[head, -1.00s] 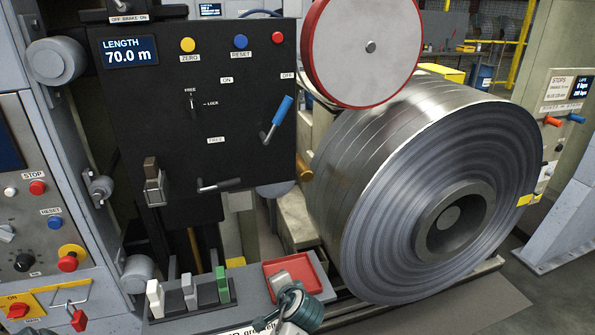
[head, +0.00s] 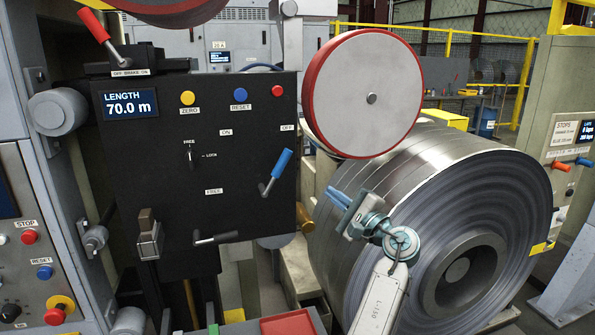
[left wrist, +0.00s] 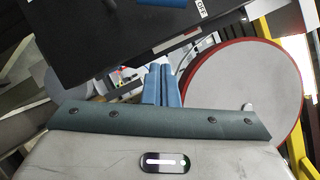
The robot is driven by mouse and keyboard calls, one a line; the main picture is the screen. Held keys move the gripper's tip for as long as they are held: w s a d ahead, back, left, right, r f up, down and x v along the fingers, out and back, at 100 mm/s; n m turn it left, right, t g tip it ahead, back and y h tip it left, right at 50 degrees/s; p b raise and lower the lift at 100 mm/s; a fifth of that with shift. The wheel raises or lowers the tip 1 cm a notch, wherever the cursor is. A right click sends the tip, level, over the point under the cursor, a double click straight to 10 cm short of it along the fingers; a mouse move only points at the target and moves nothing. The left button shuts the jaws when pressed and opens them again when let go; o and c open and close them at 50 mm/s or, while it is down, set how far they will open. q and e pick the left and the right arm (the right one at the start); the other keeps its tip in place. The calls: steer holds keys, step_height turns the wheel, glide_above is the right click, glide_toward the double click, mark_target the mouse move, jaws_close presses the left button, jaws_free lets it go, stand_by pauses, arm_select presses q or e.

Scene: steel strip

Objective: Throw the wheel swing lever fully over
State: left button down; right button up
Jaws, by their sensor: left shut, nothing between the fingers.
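A blue-handled lever (head: 276,172) is on the black control panel (head: 170,235), tilted up and to the right from its pivot, toward the OFF label. An ON label is to its upper left. No readable label names the wheel swing lever. A grey wheel with a red rim (head: 362,95) stands right of the panel, close above the steel coil. My left gripper (head: 336,200) is shut and empty, right of the blue lever and apart from it, in front of the coil. Its blue fingers (left wrist: 162,85) are together in the left wrist view. My right gripper is not in view.
A red-handled brake lever (head: 95,28) is on top. The large steel coil (head: 440,165) fills the right. A red tray (head: 287,326) is below.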

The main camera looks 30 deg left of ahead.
arm_select(q)
steer(key=shift+a+r, duration=0.1)
steer(key=shift+a, duration=0.05)
steer(key=a+r+p, duration=0.4)
steer(key=a+p, duration=0.3)
steer(key=a, duration=0.3)
steer(key=shift+a, duration=0.35)
steer(key=shift+f, duration=0.1)
